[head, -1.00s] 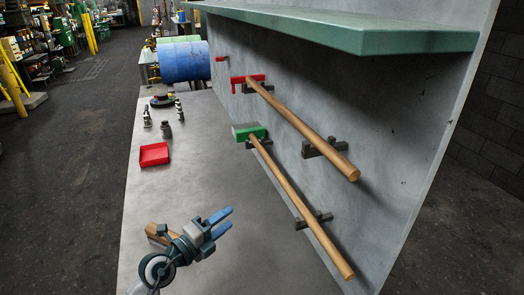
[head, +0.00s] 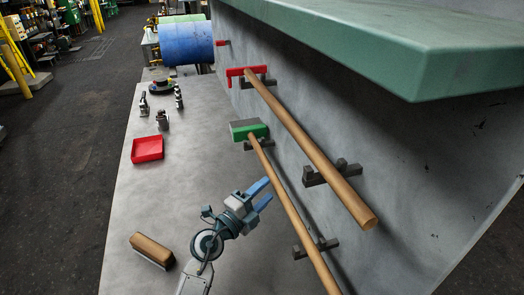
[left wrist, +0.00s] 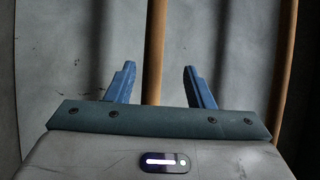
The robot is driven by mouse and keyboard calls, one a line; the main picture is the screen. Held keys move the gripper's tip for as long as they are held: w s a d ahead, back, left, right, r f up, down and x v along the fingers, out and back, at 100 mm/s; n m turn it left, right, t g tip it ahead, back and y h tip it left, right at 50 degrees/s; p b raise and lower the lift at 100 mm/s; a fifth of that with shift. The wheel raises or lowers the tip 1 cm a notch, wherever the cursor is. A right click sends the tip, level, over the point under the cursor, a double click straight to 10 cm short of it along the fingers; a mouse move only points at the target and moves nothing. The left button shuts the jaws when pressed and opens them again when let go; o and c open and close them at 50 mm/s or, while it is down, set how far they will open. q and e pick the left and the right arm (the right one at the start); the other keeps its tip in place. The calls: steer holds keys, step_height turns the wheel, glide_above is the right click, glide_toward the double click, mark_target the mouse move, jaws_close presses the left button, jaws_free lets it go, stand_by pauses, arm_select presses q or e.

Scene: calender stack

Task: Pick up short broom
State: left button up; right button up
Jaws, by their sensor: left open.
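Two brooms hang along the grey panel in the head view. The upper one has a red head and a wooden handle (head: 312,148). The lower one has a green head and a thinner-looking wooden handle (head: 281,198). I cannot tell which is the short broom. My left gripper (head: 265,194) is open, just left of the lower handle, with its blue fingers pointing toward it. In the left wrist view one wooden handle (left wrist: 155,50) runs between the open fingers (left wrist: 157,84). It is not gripped, and its depth between them is unclear. My right gripper is not visible.
A wooden-backed brush (head: 152,250) lies on the grey tabletop (head: 190,190). A red tray (head: 147,149) and several small dark items sit farther back. Dark brackets (head: 331,173) stick out from the panel. A green shelf (head: 400,40) overhangs the brooms.

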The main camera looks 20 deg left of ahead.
arm_select(q)
steer(key=shift+x, duration=1.05)
steer(key=shift+w+d, duration=0.15)
steer(key=shift+w, duration=0.15)
steer(key=x, duration=0.3)
steer(key=p+x, duration=0.1)
steer(key=shift+w+a+f, duration=0.25)
steer(key=shift+w+f, duration=0.05)
steer(key=shift+w, duration=0.1)
steer(key=shift+w+d, duration=0.1)
steer(key=shift+w, duration=0.15)
steer(key=shift+c, duration=0.5)
steer(key=shift+s, duration=0.1)
steer(key=c, duration=0.7)
jaws_close()
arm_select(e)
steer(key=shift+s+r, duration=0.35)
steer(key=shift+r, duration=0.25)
